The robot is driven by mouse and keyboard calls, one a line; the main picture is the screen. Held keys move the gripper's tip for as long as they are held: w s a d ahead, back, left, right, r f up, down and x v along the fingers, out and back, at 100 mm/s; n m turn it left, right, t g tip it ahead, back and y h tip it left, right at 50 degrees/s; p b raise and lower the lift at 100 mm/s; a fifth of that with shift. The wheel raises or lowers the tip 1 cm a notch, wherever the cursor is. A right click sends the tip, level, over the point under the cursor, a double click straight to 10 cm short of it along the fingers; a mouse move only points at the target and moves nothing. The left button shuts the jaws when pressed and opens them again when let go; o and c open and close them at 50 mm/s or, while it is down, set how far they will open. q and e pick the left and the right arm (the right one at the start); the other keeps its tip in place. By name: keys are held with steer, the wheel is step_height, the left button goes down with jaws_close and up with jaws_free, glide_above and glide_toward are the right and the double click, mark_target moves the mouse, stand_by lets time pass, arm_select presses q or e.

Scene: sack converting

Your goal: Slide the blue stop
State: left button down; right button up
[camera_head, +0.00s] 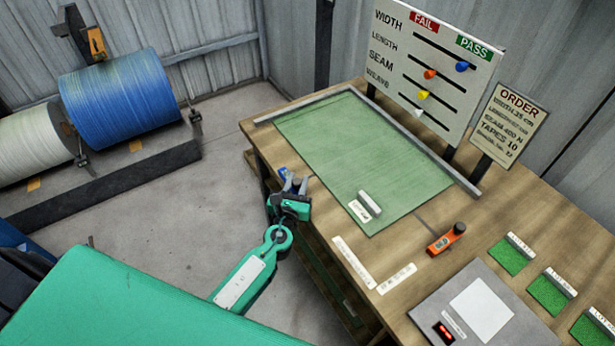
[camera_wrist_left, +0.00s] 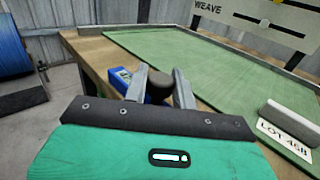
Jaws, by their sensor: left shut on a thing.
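The blue stop (camera_head: 283,173) is at the left edge of the wooden table, beside the green mat (camera_head: 350,150), mostly hidden by my left gripper in the head view. In the left wrist view the blue stop (camera_wrist_left: 122,82) has a blue body with a small display and a dark round knob (camera_wrist_left: 160,84). My left gripper (camera_head: 294,182) is shut on that knob, one finger on each side, as the left wrist view (camera_wrist_left: 160,92) shows. My right gripper is not in view.
An orange block with a dark knob (camera_head: 447,239) sits right of the mat. A labelled grey bar (camera_head: 369,202) lies on the mat. A board with coloured knobs (camera_head: 435,65) and an order sign (camera_head: 508,122) stand behind. A scale (camera_head: 440,300) and green swatches (camera_head: 510,258) lie at right.

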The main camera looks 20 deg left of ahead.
arm_select(q)
steer(key=shift+s+a+f, duration=0.1)
steer(key=c, duration=1.2)
jaws_free()
steer(key=shift+s+a, duration=0.1)
steer(key=shift+s, duration=0.15)
steer(key=shift+s+d+b, duration=0.3)
steer(key=shift+s+b, duration=0.25)
steer(key=shift+s, duration=1.7)
steer(key=shift+s+d+b, duration=0.25)
steer(key=shift+s+b, duration=0.35)
steer(key=shift+s, duration=1.65)
steer(key=shift+s+d+b, duration=0.3)
steer(key=shift+s+b, duration=0.25)
steer(key=shift+s, duration=1.7)
